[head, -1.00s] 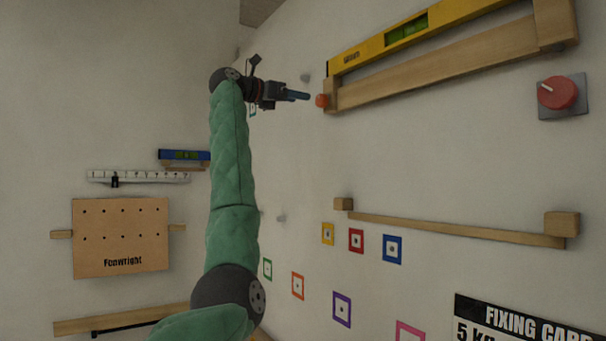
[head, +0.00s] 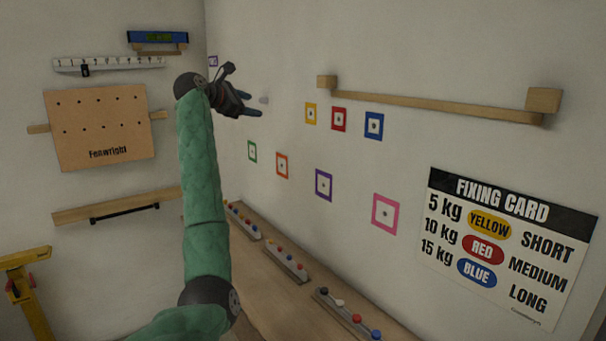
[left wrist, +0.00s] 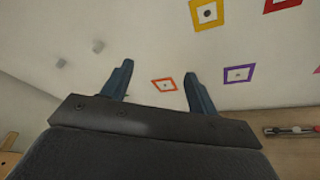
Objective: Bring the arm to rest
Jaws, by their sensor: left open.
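My left gripper (head: 254,105) is at the end of my raised green arm, in the upper left middle of the head view. It is open and empty, in the air in front of the white wall. In the left wrist view its two blue fingers (left wrist: 158,86) stand apart with nothing between them but wall and part of an orange square (left wrist: 164,85). My right gripper is in neither view.
A wooden rail (head: 430,104) and coloured squares such as the purple one (head: 324,185) are on the right wall, beside a fixing card (head: 508,245). A pegboard (head: 100,128) hangs left. Strips of coloured pieces, one here (head: 346,314), lie on a wooden bench (head: 262,300) below.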

